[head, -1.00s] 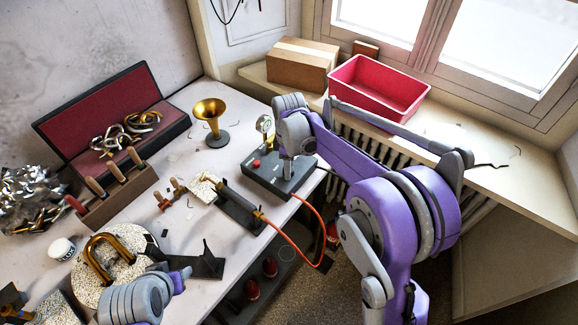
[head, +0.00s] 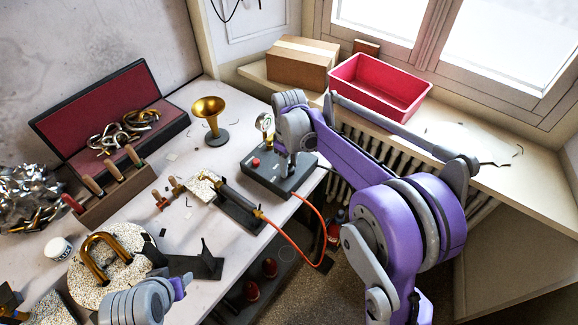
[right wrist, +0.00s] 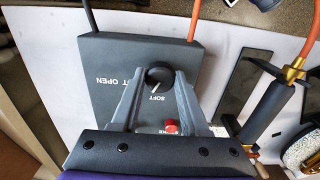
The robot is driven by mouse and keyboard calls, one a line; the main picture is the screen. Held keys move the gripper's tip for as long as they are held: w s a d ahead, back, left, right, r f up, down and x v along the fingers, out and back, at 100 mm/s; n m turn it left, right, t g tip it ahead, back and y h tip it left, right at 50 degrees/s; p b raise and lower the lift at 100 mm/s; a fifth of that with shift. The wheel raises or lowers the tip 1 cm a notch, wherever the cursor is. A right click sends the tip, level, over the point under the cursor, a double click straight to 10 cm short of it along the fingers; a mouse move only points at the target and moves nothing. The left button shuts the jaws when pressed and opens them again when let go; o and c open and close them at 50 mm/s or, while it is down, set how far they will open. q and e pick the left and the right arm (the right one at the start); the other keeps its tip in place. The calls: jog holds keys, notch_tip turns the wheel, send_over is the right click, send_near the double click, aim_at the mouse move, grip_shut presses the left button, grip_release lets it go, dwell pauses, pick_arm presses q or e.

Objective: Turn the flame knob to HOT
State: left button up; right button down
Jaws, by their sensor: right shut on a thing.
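The dark control box (head: 258,178) stands at the bench's right corner, with a red button (head: 256,163) and a gauge (head: 265,123). In the right wrist view its face (right wrist: 108,100) carries white lettering, with SOFT below the knob and OPEN to the left. The black flame knob (right wrist: 158,74) has a white pointer line aimed down toward SOFT. My right gripper (right wrist: 161,78) is shut on the knob, one finger on each side. HOT is not readable. In the head view the fingers hide the knob. My left wrist shows at the bottom left; its fingers cannot be made out.
An orange hose (head: 300,238) runs from the box to the torch (head: 240,200) on its dark rest. A red bin (head: 375,88) and cardboard box (head: 289,62) are on the sill.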

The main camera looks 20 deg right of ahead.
aim_at(289, 168)
jog(key=m+b, duration=0.1)
jog(key=m, duration=0.5)
jog(key=shift+m, duration=0.4)
dwell(0.3)
jog(key=shift+c, duration=2)
grip_release()
notch_tip(289, 168, up, 11)
jog(key=shift+s, duration=0.1)
